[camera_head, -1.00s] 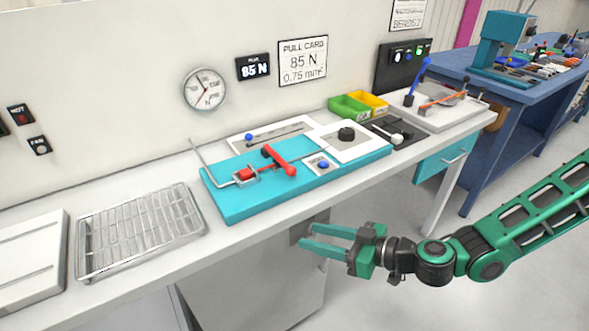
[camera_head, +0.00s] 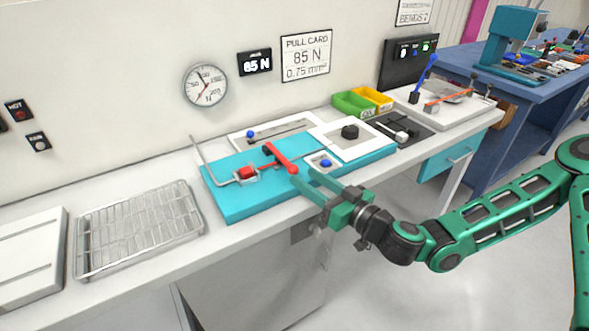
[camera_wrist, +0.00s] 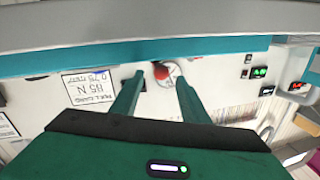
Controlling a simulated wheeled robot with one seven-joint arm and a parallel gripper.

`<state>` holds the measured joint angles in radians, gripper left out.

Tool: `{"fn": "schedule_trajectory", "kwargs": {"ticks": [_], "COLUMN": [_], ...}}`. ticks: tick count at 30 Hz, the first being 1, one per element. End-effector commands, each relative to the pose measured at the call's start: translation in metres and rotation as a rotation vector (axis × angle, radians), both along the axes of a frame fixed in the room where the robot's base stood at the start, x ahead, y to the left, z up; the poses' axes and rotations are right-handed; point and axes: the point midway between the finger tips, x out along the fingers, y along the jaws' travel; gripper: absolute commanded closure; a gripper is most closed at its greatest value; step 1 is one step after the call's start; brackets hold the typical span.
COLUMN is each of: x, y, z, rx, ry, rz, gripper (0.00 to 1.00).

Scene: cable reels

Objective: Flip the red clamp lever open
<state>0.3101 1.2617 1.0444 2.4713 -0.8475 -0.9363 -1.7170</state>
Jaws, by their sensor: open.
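The red clamp lever (camera_head: 280,157) lies slanted over the teal fixture plate (camera_head: 240,205), its rounded red end toward the bench front. In the wrist view the red lever end (camera_wrist: 161,72) shows between the two open fingertips (camera_wrist: 160,79). I cannot tell whether a finger touches it.
A blue knob (camera_head: 326,163) on a small white plate stands just right of my fingers. A white plate with a black knob (camera_head: 350,132) is farther right. A wire rack (camera_head: 138,228) lies left. Green and yellow bins (camera_head: 365,101) stand behind. The space before the bench is open.

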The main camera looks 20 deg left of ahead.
Motion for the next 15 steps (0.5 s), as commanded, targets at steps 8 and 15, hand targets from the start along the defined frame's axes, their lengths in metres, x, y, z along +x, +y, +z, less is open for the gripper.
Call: {"fn": "schedule_trajectory", "kwargs": {"ticks": [8,15], "x": [0.022,0.029], "y": [0.04,0.053], "z": [0.001,0.0], "rx": [0.0,0.0], "ry": [-0.004,-0.001], "rz": [0.001,0.001], "gripper": [0.59,0.59]}}
